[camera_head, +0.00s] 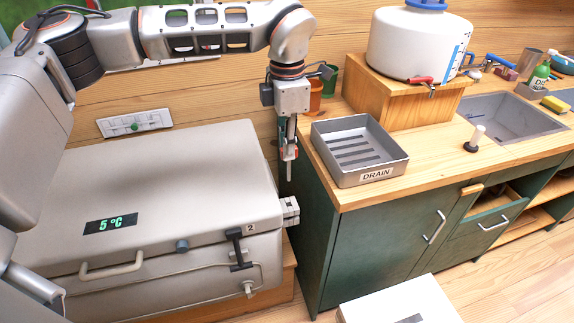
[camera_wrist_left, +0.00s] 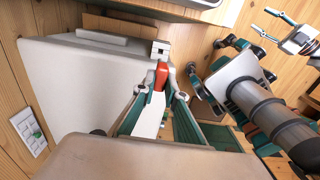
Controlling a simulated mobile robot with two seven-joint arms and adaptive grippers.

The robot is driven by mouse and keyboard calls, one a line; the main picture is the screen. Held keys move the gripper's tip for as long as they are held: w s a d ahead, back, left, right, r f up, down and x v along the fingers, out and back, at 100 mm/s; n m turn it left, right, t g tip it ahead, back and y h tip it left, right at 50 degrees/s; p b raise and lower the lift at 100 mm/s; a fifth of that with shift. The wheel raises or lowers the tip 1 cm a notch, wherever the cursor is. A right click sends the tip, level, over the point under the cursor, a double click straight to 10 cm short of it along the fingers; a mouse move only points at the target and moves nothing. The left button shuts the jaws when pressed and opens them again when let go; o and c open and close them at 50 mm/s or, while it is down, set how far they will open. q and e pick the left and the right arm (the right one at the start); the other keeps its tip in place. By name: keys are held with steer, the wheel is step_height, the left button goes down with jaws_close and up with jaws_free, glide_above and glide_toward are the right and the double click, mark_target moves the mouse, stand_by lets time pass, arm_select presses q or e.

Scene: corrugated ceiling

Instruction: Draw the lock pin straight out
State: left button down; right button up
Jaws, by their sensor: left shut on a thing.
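My left gripper (camera_head: 289,155) points down beside the right end of the grey chest (camera_head: 160,180). It is shut on a small red piece (camera_wrist_left: 161,75), which I take to be the lock pin; the fingers hide much of it. A pale strip (camera_wrist_left: 149,115) shows below the red piece in the left wrist view. In the head view the fingertips are above and apart from the pale hinge-like block (camera_head: 290,211) on the chest's right side. My right gripper (camera_wrist_left: 264,22) shows in the left wrist view, its fingers apart and empty.
The chest has a black latch (camera_head: 238,246) marked 2, a front handle (camera_head: 111,266) and a 5 °C display. A drain tray (camera_head: 360,150) sits on the wooden counter just right of my left gripper. A green cabinet (camera_head: 375,250) is below.

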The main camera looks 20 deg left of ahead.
arm_select(q)
step_height(320, 180, up, 2)
steer(key=shift+r, duration=0.9)
steer(key=shift+r+p, duration=1.5)
steer(key=shift+p, duration=0.05)
step_height(320, 180, up, 3)
steer(key=shift+f+p, duration=0.2)
steer(key=shift+p, duration=1.05)
step_height(320, 180, up, 4)
steer(key=shift+p, duration=1.1)
arm_select(e)
steer(key=shift+h, duration=0.3)
steer(key=r, duration=0.1)
steer(key=d+r, duration=0.1)
steer(key=r, duration=0.1)
steer(key=d+r, duration=0.1)
steer(key=r, duration=0.1)
steer(key=shift+s+d+r, duration=0.15)
steer(key=shift+s+r, duration=0.05)
steer(key=shift+s, duration=0.05)
